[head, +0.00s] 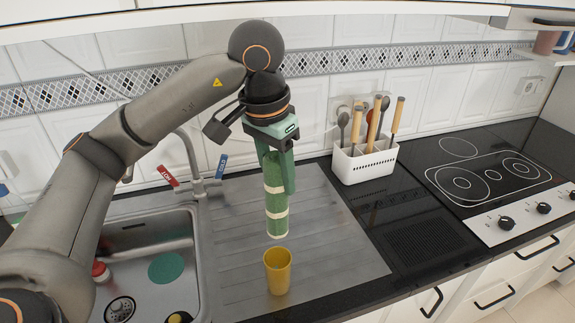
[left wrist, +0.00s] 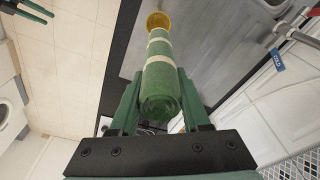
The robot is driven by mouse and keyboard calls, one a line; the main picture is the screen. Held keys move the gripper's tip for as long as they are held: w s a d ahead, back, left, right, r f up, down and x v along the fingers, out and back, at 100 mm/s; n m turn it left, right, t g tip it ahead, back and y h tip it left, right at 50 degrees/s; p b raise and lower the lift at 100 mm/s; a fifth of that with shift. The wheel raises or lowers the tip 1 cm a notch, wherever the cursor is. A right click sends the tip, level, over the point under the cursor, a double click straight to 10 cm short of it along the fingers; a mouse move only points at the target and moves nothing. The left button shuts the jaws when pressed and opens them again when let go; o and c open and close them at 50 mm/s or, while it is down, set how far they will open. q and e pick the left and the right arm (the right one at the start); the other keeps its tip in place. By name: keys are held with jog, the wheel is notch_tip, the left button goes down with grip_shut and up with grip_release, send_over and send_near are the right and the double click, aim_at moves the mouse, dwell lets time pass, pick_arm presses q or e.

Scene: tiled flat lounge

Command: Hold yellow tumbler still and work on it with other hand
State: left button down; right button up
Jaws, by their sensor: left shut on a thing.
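The yellow tumbler (head: 278,271) stands upright on the steel drainboard, its open mouth up. My left gripper (head: 277,180) is shut on a green roll with pale bands (head: 276,214), which hangs nearly upright above and just behind the tumbler. In the left wrist view the roll (left wrist: 161,88) lies between the green fingers, and the tumbler (left wrist: 159,20) shows beyond its far end. Whether the roll's lower end touches the tumbler I cannot tell. Green fingers, apparently my right gripper's (left wrist: 28,10), show at the top left corner of the left wrist view; their opening is unclear.
The sink (head: 150,262) with a tap (head: 192,165) is left of the drainboard (head: 330,250). A white utensil holder (head: 364,163) stands behind right, and the hob (head: 488,178) is farther right. The drainboard around the tumbler is clear.

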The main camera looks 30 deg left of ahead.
aim_at(277, 192)
pick_arm(q)
jog(key=shift+s+f, duration=0.25)
jog(key=shift+f, duration=0.35)
notch_tip(277, 192, down, 6)
jog(key=b, duration=0.4)
jog(key=shift+f+b, duration=0.1)
jog(key=shift+b, duration=0.2)
notch_tip(277, 192, up, 4)
jog(key=p, duration=0.3)
jog(key=shift+f, duration=0.1)
jog(key=shift+r, duration=0.45)
pick_arm(e)
jog(key=shift+s+f, duration=0.5)
jog(key=shift+f, duration=0.3)
